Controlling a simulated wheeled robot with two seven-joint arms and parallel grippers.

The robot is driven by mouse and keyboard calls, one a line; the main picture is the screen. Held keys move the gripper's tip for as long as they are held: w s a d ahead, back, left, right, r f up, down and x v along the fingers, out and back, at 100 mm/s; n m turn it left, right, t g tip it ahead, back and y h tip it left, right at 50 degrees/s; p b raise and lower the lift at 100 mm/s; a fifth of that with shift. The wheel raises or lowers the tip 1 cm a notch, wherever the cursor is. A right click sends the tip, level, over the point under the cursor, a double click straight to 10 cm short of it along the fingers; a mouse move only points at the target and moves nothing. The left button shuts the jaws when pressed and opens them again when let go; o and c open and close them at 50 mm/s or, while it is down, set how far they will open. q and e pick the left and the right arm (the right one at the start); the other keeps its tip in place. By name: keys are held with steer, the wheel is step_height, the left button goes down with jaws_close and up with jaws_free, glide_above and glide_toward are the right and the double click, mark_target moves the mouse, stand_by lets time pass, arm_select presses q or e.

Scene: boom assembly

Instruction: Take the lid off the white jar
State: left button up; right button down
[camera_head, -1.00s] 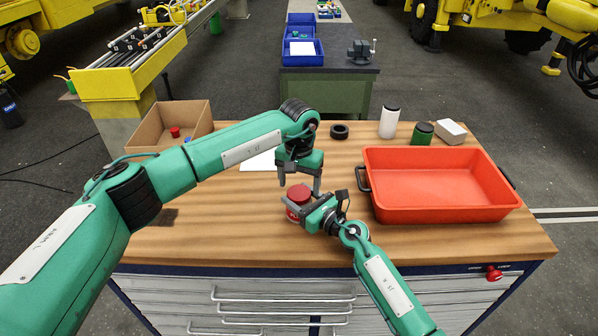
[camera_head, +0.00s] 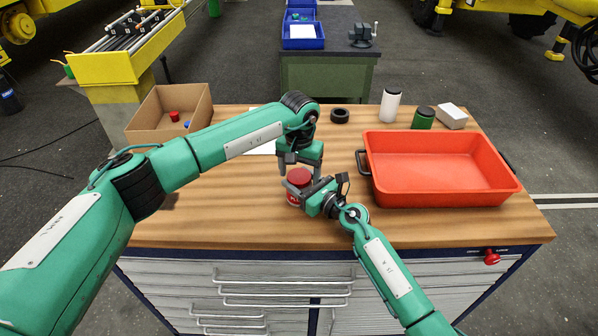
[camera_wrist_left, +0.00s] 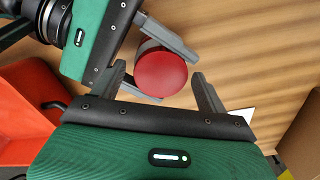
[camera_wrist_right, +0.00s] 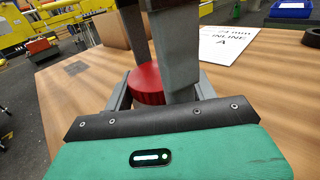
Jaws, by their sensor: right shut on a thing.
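A jar with a red lid (camera_head: 299,176) stands on the wooden bench top, and the part of its side that shows looks red with a pale lower edge. My right gripper (camera_head: 303,193) is shut on this jar from the near right side. My left gripper (camera_head: 300,172) points down over the lid. In the left wrist view its fingers are apart, with the red lid (camera_wrist_left: 161,74) between them and a gap visible. In the right wrist view the lid (camera_wrist_right: 147,84) is on top, partly hidden by a left finger. A white jar with a black lid (camera_head: 390,105) stands at the back right.
An orange-red tray (camera_head: 440,195) fills the bench's right side. An open cardboard box (camera_head: 150,133) is at the back left. The bench's front left is clear.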

steer(key=shift+s+f, duration=0.1)
steer(key=shift+f, duration=0.35)
arm_select(q)
steer(key=shift+r, duration=2.2)
arm_select(e)
steer(key=c, duration=0.6)
jaws_free()
arm_select(q)
steer(key=shift+w, duration=0.1)
arm_select(e)
steer(key=shift+o, duration=1)
arm_select(q)
steer(key=shift+f, duration=0.1)
arm_select(e)
steer(key=shift+w+r, duration=0.15)
steer(key=shift+w, duration=0.05)
